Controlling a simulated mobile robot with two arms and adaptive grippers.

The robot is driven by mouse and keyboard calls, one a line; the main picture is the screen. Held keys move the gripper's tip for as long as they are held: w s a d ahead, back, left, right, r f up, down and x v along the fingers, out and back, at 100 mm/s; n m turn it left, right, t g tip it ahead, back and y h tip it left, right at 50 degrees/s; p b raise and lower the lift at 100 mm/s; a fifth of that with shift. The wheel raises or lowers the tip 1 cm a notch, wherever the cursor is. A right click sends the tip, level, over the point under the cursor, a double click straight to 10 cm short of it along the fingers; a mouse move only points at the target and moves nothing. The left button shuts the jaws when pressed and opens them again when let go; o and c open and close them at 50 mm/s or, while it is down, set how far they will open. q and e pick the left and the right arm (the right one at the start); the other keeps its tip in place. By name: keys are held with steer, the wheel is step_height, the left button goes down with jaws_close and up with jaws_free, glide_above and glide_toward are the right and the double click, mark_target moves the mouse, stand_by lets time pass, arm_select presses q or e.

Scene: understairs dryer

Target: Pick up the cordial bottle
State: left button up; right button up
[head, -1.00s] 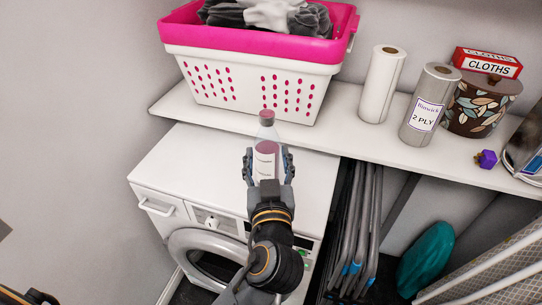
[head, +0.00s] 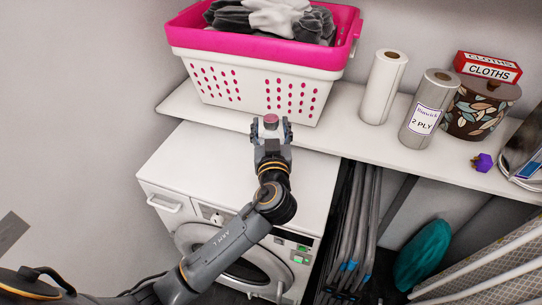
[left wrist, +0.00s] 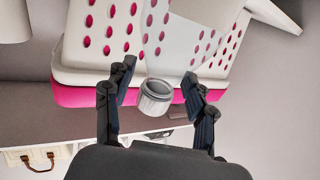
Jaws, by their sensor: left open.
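The cordial bottle stands on the white washing machine top (head: 190,155), close to the shelf edge. My left gripper (head: 271,131) is open at the bottle's upper part, with a finger on each side. In the left wrist view, the picture is upside down. The pale grey cap (left wrist: 156,97) sits between the spread fingers of my left gripper (left wrist: 160,100), with gaps on both sides. The bottle's translucent body extends upward in that picture. My right gripper is not in view.
A pink and white laundry basket (head: 260,75) stands on the shelf just behind the bottle. Two paper rolls (head: 384,85), a patterned pot (head: 480,110) and a red cloths box (head: 488,67) are to the right. Folded grey racks (head: 358,230) stand beside the machine.

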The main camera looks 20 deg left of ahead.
arm_select(q)
jaws_close()
steer(key=shift+r, duration=0.1)
steer(key=shift+r, duration=0.1)
stand_by(0.3)
